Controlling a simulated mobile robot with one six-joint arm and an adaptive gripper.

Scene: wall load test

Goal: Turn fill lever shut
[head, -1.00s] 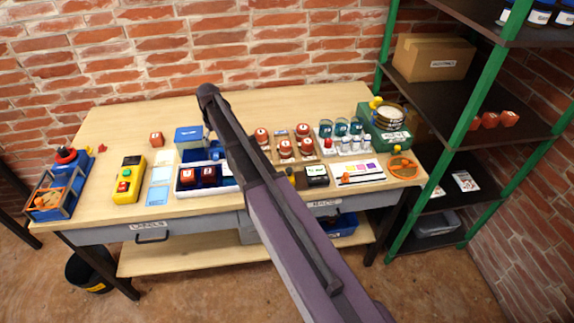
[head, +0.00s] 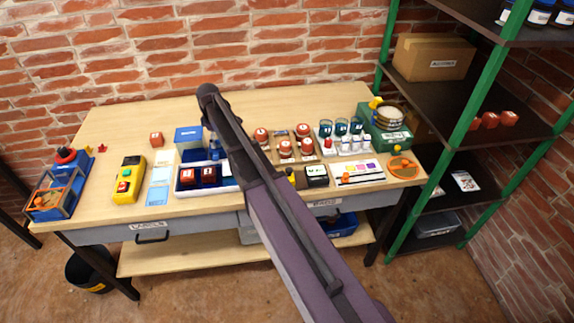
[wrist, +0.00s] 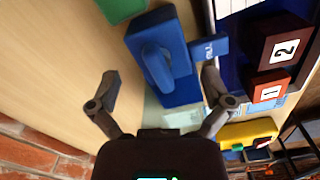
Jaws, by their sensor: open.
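The fill lever (wrist: 153,62) is a blue handle on a blue block in the wrist view, with a blue tab marked FILL (wrist: 208,48) beside it. My gripper (wrist: 160,88) is open, its two dark fingers spread to either side of the block's lower end. The right finger is close to the block and the tab; I cannot tell if it touches. Nothing is held between the fingers. In the head view the blue block (head: 215,152) shows partly beside my arm, which hides much of the gripper.
A blue tray (head: 184,191) with numbered dark red cubes stands just in front of the block. A yellow control box (head: 128,180) stands farther left. Red-capped jars (head: 285,147) are right of my arm. The table's back is clear.

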